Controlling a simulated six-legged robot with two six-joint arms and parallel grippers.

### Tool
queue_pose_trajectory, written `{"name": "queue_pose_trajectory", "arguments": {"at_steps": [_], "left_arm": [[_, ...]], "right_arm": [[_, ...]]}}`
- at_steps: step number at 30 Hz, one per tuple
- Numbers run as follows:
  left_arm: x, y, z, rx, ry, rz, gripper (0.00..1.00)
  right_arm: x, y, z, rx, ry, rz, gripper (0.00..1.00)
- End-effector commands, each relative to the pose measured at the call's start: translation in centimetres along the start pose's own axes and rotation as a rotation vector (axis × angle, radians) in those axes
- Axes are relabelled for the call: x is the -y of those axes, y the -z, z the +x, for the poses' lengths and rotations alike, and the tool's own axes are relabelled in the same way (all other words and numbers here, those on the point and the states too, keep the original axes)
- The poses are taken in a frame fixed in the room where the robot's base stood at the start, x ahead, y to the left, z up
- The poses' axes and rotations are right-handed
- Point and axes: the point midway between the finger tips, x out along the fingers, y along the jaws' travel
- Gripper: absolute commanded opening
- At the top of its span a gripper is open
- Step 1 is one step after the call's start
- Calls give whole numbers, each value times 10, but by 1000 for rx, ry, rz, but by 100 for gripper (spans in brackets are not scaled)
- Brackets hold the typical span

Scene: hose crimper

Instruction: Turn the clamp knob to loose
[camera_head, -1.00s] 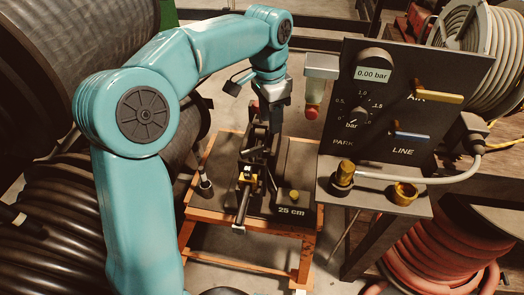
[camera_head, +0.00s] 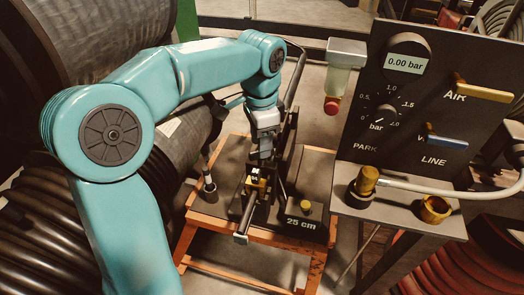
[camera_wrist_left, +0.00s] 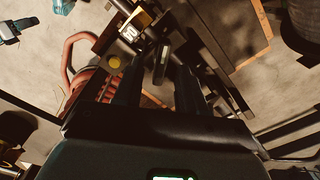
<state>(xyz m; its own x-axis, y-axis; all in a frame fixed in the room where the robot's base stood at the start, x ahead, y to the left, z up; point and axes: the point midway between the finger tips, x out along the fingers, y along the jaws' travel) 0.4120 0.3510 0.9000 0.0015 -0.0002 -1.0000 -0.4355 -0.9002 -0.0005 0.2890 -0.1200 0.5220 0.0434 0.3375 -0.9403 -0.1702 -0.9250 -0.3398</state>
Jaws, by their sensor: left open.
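My left gripper (camera_head: 262,155) points down over the black crimping rig on the small wooden bench (camera_head: 190,215). In the left wrist view its two dark fingers (camera_wrist_left: 158,85) are spread, with the end of a dark bar (camera_wrist_left: 161,62) showing between them. A yellow block with a black and white face (camera_head: 255,182) sits on the rig just in front of the gripper; it also shows in the left wrist view (camera_wrist_left: 131,31). A small yellow knob (camera_head: 306,207) stands on the dark block marked 25 cm, right of the gripper. I cannot tell which part is the clamp knob.
A panel (camera_head: 420,105) reading 0.00 bar stands at right, with yellow and blue levers and a shelf (camera_head: 400,215) holding brass fittings. Large black hose coils (camera_head: 40,220) fill the left. Red hose (camera_head: 455,265) lies at lower right. A small cup (camera_head: 209,190) stands at the bench's left.

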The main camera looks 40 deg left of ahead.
Motion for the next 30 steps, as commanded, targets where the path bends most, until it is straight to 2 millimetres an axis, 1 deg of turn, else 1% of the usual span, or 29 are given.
{"name": "queue_pose_trajectory", "arguments": {"at_steps": [1, 4, 7, 14, 15, 17, 18, 19, 30], "left_arm": [[0, 0, 9, 2, -1, 0, 40], [1, 1, 18, 1, 0, 0, 40], [1, 2, 22, 0, 0, 0, 40], [2, 3, 22, 0, 0, 0, 40], [2, 3, 22, 0, 0, 0, 37], [2, 3, 22, 0, 0, 0, 18], [2, 3, 22, 0, 0, 0, 5], [2, 3, 22, 0, 0, 0, 0], [1, 3, 21, 1, 0, -35, 0]], "right_arm": [[-1, 0, 4, 0, 0, 0, 43], [-2, 0, 6, 0, 0, 0, 43], [-2, 0, 6, 0, 0, 0, 43], [-2, 0, 6, 0, 0, 0, 43], [-2, 0, 6, 0, 0, 0, 43], [-2, 0, 6, 0, 0, 0, 43], [-2, 0, 6, 0, 0, 0, 43], [-2, 0, 6, 0, 0, 0, 43], [-1, 0, 3, 0, 0, 0, 43]]}}
